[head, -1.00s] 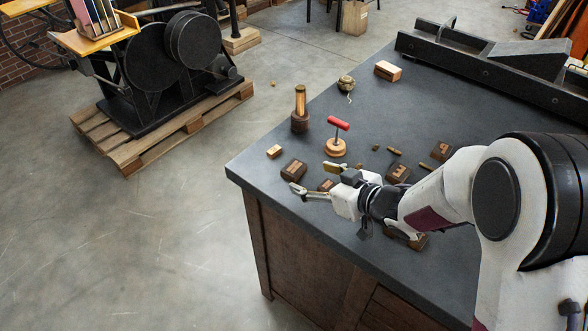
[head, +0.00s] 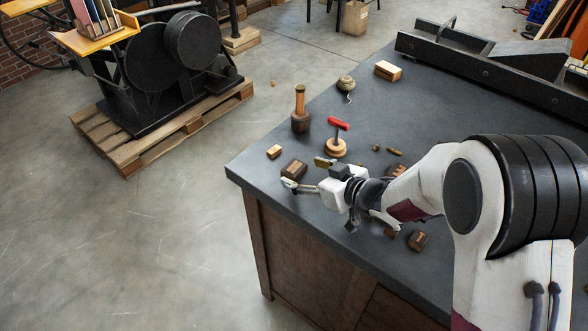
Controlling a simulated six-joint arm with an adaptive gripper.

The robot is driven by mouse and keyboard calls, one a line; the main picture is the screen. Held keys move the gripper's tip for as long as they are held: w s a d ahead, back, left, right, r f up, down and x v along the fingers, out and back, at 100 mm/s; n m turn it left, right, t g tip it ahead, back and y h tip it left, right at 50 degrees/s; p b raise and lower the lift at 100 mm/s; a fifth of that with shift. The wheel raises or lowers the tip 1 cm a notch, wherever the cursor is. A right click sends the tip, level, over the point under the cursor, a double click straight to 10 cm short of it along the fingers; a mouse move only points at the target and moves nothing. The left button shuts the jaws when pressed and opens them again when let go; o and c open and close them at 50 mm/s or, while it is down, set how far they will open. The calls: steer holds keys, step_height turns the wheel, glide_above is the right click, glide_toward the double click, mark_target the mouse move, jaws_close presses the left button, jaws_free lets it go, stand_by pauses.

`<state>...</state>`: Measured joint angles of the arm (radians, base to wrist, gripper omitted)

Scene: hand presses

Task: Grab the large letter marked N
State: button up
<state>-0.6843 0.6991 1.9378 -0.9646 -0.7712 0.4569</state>
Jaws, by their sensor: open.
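Several dark wooden letter blocks lie on the grey table (head: 262,178). One block (head: 293,168) is near the table's left corner, beside my gripper (head: 306,174) in the picture. Another block (head: 417,240) lies near the front edge, and one more (head: 391,231) shows partly under my arm. A further block (head: 398,170) is mostly hidden behind my arm. The letters are too small to read, so I cannot tell which block is N. My gripper is open, its fingers apart and pointing left, with nothing seen between them. Its height above the table is unclear.
A long black press bed (head: 490,72) lines the far right. The back middle is clear.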

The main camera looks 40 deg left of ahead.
mark_target(295, 168)
steer(key=shift+x, duration=1.85)
steer(key=shift+w+r, duration=0.15)
steer(key=c, duration=1.3)
